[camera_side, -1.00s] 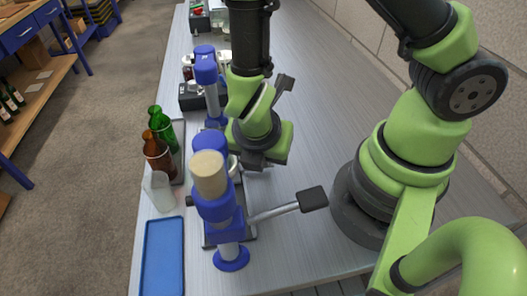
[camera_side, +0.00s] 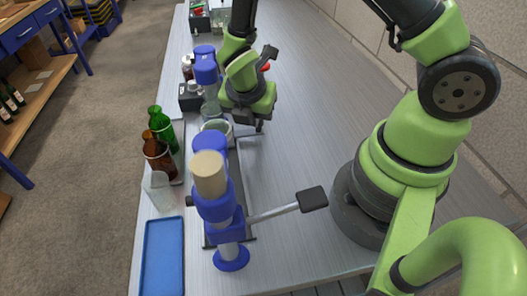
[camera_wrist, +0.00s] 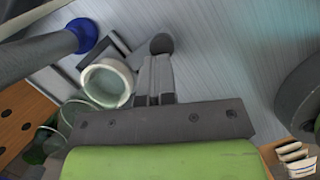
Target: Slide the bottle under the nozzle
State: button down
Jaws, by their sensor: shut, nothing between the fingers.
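My gripper (camera_side: 259,126) is shut and empty, low over the table behind the front blue press. It also shows in the wrist view (camera_wrist: 155,62), fingers together. A pale round open vessel (camera_side: 221,127) stands just left of my gripper; the wrist view shows its rim and hollow inside (camera_wrist: 108,83) beside the fingers, touching or not I cannot tell. A green bottle (camera_side: 161,131), a brown bottle (camera_side: 158,158) and a clear glass vessel (camera_side: 158,191) stand along the left edge. A blue-headed stand (camera_side: 206,70) is farther back; I cannot make out its nozzle.
The front blue press (camera_side: 215,208) has a cork-coloured top and a lever (camera_side: 312,200) reaching right. A blue tray (camera_side: 163,258) lies at the front left. A small dark box (camera_side: 191,98) stands at the back.

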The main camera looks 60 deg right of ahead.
jog(key=shift+s, duration=0.1)
jog(key=v, duration=1.9)
jog(key=s+d+r+m+t+y, duration=0.1)
jog(key=s+r+m+t+y, duration=0.2)
jog(key=m, duration=1)
jog(key=s+d+r+m+t+y, duration=0.1)
jog(key=s+r+m+t+y, duration=0.2)
jog(key=s+m, duration=0.6)
jog(key=r+m, duration=0.1)
jog(key=m, duration=0.2)
jog(key=shift+d+r+m, duration=0.35)
jog(key=shift+d+m, duration=0.05)
